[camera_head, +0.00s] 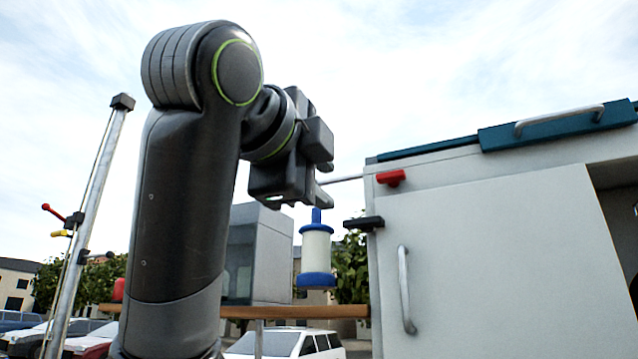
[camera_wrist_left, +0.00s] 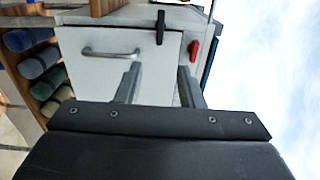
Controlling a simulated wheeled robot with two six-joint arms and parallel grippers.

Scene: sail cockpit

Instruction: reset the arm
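My left arm (camera_head: 185,200) rises from the bottom of the head view and bends over at the top. My left gripper (camera_head: 322,187) hangs at the end of it, just above a white and blue cylinder and left of the white cabinet. In the left wrist view the two fingers of the left gripper (camera_wrist_left: 158,82) stand apart with nothing between them, so it is open. They point toward the white cabinet front. My right gripper is not in view.
The white cabinet (camera_head: 485,255) has a metal handle (camera_head: 404,290), a red latch (camera_head: 391,178) and a black latch (camera_head: 364,223). The white and blue cylinder (camera_head: 316,250) stands near a wooden rail (camera_head: 295,312). A metal pole (camera_head: 92,220) stands left. Rolled items (camera_wrist_left: 38,65) fill a rack.

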